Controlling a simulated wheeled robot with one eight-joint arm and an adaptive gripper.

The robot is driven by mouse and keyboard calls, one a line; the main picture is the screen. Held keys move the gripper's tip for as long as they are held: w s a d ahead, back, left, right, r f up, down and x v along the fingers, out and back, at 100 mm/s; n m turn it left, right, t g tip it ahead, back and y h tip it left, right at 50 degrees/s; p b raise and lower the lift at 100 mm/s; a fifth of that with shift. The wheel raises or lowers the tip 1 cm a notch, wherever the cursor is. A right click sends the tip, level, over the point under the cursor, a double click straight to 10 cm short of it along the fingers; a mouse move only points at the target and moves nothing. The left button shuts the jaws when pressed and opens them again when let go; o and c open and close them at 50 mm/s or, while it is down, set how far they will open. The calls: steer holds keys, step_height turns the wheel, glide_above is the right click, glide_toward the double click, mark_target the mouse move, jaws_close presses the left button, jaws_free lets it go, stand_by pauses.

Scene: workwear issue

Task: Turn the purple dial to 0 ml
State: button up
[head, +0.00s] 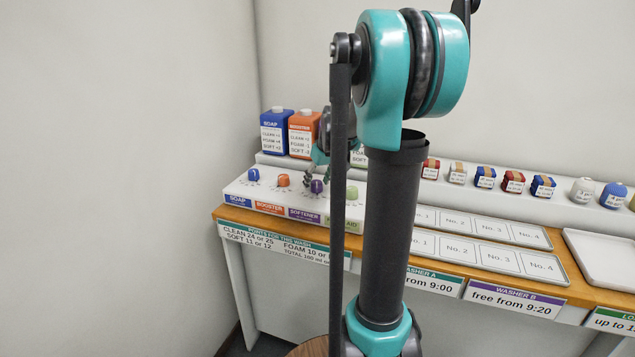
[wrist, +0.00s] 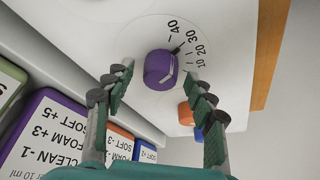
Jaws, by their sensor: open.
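The purple dial (wrist: 160,69) sits on the white dispenser panel in the wrist view, with a scale reading 10, 20, 30 and 40 beside it. A dark mark at its edge points toward the 30 to 40 part of the scale; the 0 mark is not visible. In the head view the purple dial (head: 317,186) is above the purple SOFTENER label (head: 304,215). My gripper (wrist: 158,80) is open, with one finger on each side of the dial in the wrist view. I cannot tell whether the fingers touch it.
An orange dial (wrist: 186,114) is close beside my right finger in the wrist view. The head view also shows a blue dial (head: 254,175) and a green dial (head: 351,193). Blue SOAP (head: 273,135) and orange BOOSTER (head: 302,137) containers stand behind the panel.

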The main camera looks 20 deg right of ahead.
steer(key=shift+f, duration=0.1)
steer(key=shift+c, duration=0.4)
steer(key=c, duration=1.1)
steer(key=shift+m, duration=0.3)
steer(key=m+h, duration=0.1)
steer(key=m, duration=0.1)
steer(key=shift+a+m, duration=0.15)
steer(key=shift+m, duration=0.25)
steer(key=m+h, duration=0.1)
steer(key=m, duration=0.2)
steer(key=shift+a+m+h, duration=0.1)
steer(key=shift+m+h, duration=0.3)
steer(key=m+h, duration=0.1)
steer(key=m, duration=0.3)
steer(key=shift+w+a+g, duration=0.1)
steer(key=shift+w+g, duration=0.05)
steer(key=shift+g, duration=0.25)
steer(key=shift+m+g+h, duration=0.4)
steer(key=shift+m+h, duration=0.2)
steer(key=shift+m, duration=1.1)
